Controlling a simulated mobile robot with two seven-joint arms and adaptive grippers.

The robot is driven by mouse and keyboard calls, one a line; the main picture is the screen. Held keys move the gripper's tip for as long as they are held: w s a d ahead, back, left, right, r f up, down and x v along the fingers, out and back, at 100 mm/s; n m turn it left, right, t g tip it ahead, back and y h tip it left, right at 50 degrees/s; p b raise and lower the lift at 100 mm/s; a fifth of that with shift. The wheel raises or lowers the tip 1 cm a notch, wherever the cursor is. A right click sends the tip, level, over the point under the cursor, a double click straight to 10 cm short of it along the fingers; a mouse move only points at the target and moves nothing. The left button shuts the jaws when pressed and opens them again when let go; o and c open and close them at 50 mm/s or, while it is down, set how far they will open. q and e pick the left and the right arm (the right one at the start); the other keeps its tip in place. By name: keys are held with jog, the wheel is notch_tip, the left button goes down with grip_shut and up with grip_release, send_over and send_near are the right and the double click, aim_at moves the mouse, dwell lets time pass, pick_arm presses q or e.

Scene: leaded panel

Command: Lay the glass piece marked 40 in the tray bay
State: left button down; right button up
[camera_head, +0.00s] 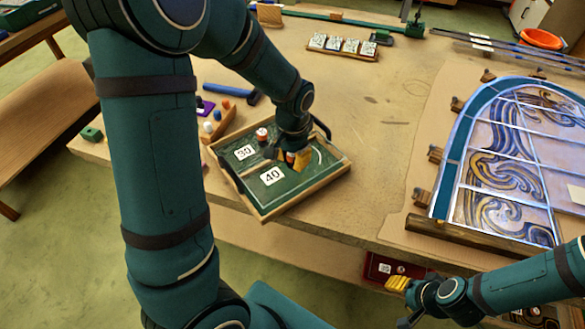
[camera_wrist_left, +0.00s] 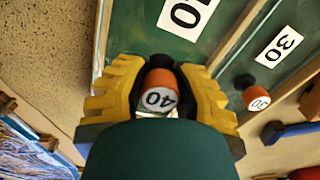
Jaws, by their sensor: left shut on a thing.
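The wooden tray (camera_head: 309,196) has green bays with white labels 30 (camera_head: 244,153) and 40 (camera_head: 271,176). My left gripper (camera_head: 298,160) is low over the tray at the far end of the 40 bay. In the left wrist view, its yellow fingers are shut on the orange knob (camera_wrist_left: 159,92) of the piece marked 40. The glass under this knob is mostly hidden by the gripper; I cannot tell whether it touches the bay floor. An orange knob marked 30 (camera_wrist_left: 256,99) stands in the 30 bay. My right gripper (camera_head: 397,284) is at the lower right, its opening unclear.
The leaded panel (camera_head: 510,160) lies on the right of the table, with wooden blocks along its edge. A blue-handled hammer (camera_head: 232,91) and a rack of small coloured items (camera_head: 217,122) are left of the tray. A row of small labelled items (camera_head: 343,46) stands behind.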

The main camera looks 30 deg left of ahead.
aim_at(292, 164)
pick_arm(q)
jog(key=shift+w+f+b, duration=0.1)
jog(key=shift+f+b, duration=0.3)
jog(key=shift+f, duration=1.5)
jog(key=shift+r, duration=0.1)
jog(key=c, duration=0.8)
grip_release()
